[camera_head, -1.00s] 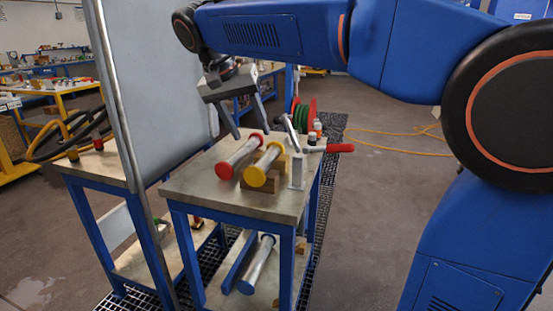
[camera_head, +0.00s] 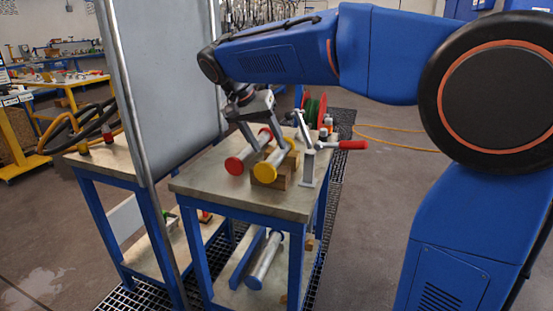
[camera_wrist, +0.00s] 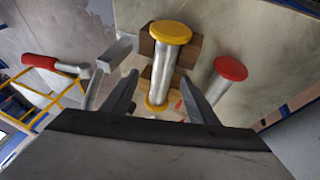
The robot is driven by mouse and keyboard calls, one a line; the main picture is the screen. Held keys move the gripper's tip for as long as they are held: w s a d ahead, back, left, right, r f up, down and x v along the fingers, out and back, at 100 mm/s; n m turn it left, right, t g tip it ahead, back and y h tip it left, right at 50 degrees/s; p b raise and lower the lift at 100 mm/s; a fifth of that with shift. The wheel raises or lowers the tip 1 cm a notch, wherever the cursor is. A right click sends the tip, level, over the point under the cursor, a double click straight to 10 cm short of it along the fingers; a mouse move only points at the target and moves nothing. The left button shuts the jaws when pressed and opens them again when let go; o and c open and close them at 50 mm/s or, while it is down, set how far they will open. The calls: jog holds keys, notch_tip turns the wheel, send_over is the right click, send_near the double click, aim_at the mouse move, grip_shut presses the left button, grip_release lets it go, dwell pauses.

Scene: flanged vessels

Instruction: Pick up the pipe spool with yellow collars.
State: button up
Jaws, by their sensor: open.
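The pipe spool with yellow collars (camera_head: 265,172) is a grey tube lying on wooden blocks (camera_head: 274,182) on the bench top. It also shows in the wrist view (camera_wrist: 163,70), with its tube and far-end collar between my fingers. My gripper (camera_head: 271,147) is open, its fingers pointing down over the spool. In the wrist view one finger of my gripper (camera_wrist: 158,77) is on each side of the tube, and nothing is held. Whether the fingers touch the tube cannot be told.
A spool with red collars (camera_head: 234,165) lies close to the left on the bench (camera_head: 205,184). A grey clamp with a red handle (camera_head: 352,145) stands close to the right. A tall grey panel (camera_head: 165,80) rises at left. A blue-collared spool (camera_head: 264,262) lies on the lower shelf.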

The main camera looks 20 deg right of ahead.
aim_at(273, 154)
jog(key=shift+w+x, duration=0.2)
jog(key=shift+x, duration=1.45)
jog(key=shift+w+x, duration=0.25)
jog(key=shift+x, duration=1.45)
jog(key=shift+a+r, duration=0.1)
grip_shut()
jog(key=shift+r, duration=0.1)
